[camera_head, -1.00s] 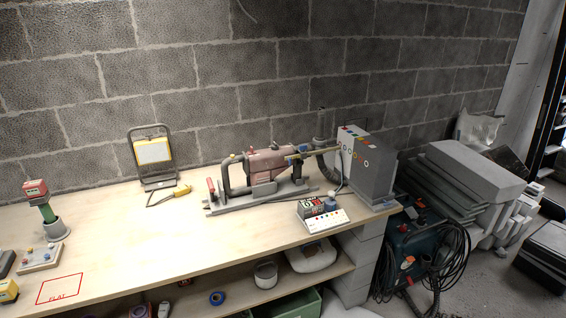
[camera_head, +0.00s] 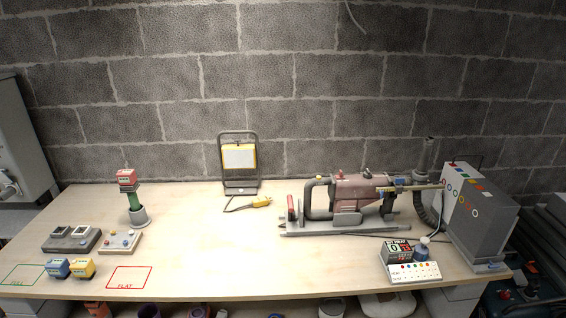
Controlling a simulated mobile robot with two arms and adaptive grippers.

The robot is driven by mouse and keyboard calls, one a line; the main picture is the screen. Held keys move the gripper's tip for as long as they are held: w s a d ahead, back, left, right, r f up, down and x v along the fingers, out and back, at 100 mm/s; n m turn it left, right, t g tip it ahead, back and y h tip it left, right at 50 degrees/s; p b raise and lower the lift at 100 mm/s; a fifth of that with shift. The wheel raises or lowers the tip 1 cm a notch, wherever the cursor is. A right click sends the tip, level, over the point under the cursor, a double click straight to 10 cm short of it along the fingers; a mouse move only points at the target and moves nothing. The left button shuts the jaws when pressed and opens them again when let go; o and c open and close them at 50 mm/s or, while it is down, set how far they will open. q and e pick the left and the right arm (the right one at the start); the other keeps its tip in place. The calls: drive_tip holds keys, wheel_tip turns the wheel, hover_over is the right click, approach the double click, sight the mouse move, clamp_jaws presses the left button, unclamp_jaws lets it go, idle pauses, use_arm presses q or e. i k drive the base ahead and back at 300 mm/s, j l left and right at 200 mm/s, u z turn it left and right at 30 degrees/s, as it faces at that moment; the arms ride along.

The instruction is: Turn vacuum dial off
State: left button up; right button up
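No part labelled as a vacuum dial can be made out at this size. A grey control box (camera_head: 487,226) stands at the right end of the bench, with coloured marks and rings on its faces. A reddish machine (camera_head: 358,190) with a grey base, pipes and a red handle (camera_head: 291,207) stands left of it. Neither of my grippers is in view.
A wooden bench (camera_head: 200,260) spans the view, clear in the middle. A yellow work lamp (camera_head: 239,157) stands at the back. Blue (camera_head: 57,268) and yellow (camera_head: 82,268) blocks sit between green and red (camera_head: 129,278) outlined areas. A grey cabinet (camera_head: 22,140) is at left.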

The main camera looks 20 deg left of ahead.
sight(504, 295)
drive_tip(key=i+u, duration=0.15)
drive_tip(key=u, duration=0.15)
drive_tip(key=l+z, duration=0.25)
drive_tip(key=l, duration=0.85)
drive_tip(key=l+z, duration=0.2)
drive_tip(key=l, duration=0.9)
drive_tip(key=i+l+u, duration=0.3)
drive_tip(key=i, duration=0.15)
drive_tip(key=i+l+u, duration=0.3)
drive_tip(key=i+j, duration=0.1)
